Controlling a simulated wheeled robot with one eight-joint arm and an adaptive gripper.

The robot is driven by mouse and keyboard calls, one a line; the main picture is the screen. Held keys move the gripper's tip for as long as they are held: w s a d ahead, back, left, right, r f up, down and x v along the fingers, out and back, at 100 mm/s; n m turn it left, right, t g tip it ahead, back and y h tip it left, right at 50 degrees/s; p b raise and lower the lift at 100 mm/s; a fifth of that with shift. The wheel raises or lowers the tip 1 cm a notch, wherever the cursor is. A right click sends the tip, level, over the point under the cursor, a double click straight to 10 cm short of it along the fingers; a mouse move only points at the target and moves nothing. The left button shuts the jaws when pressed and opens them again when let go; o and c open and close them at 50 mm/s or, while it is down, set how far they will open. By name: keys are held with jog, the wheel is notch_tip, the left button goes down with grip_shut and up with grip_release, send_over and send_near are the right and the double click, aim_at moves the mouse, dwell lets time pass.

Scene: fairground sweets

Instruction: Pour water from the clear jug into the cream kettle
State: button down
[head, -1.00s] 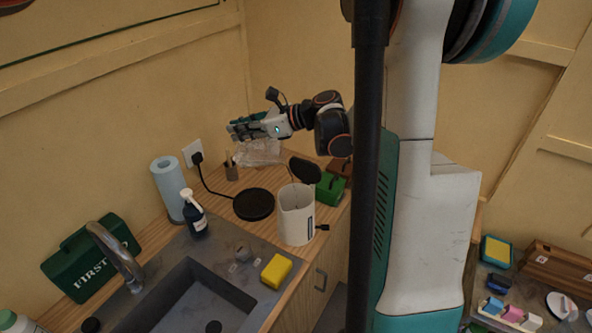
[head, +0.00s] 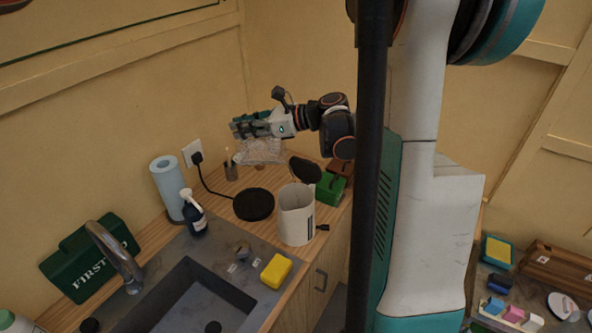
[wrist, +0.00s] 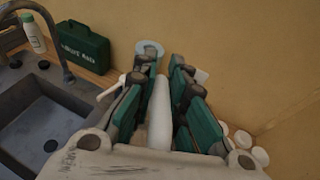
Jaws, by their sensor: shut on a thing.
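The clear jug (head: 262,152) hangs below my gripper (head: 240,129), above the back of the wooden counter. My gripper is shut on it; in the wrist view (wrist: 158,88) a pale upright part, seemingly the jug's handle, lies between the green fingers. The jug's tilt and water level cannot be made out. The cream kettle (head: 296,217) stands upright at the counter's front edge, to the right of and nearer than the jug. The jug and kettle are apart.
A black round base (head: 254,204) lies left of the kettle, with a cord to the wall socket. A green box (head: 330,187) stands behind the kettle. The sink (head: 190,300), yellow sponge (head: 276,270), soap bottle (head: 193,215) and paper roll (head: 167,188) are nearer or left.

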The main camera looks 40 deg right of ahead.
jog(key=shift+s+d+r, duration=0.1)
jog(key=shift+s, duration=0.05)
jog(key=w+a+f+g+h, duration=0.2)
jog(key=w+f+g+h, duration=0.1)
jog(key=f, duration=0.3)
jog(key=shift+w+a+f+g+p, duration=0.25)
jog(key=shift+a+f+g+p, duration=0.15)
jog(key=shift+g, duration=0.4)
jog(key=shift+f, duration=0.1)
dwell(1.5)
jog(key=w+a+f+g+h+b, duration=0.1)
jog(key=w+f+g+h+b, duration=0.1)
jog(key=f, duration=0.4)
jog(key=w+a+f+g+h+b, duration=0.2)
jog(key=f+g+h+b, duration=0.1)
jog(key=f+g+h, duration=0.1)
jog(key=shift+w+f+g+b, duration=0.15)
jog(key=shift+f+g+b, duration=0.25)
jog(key=shift+f, duration=0.6)
jog(key=shift+a, duration=0.1)
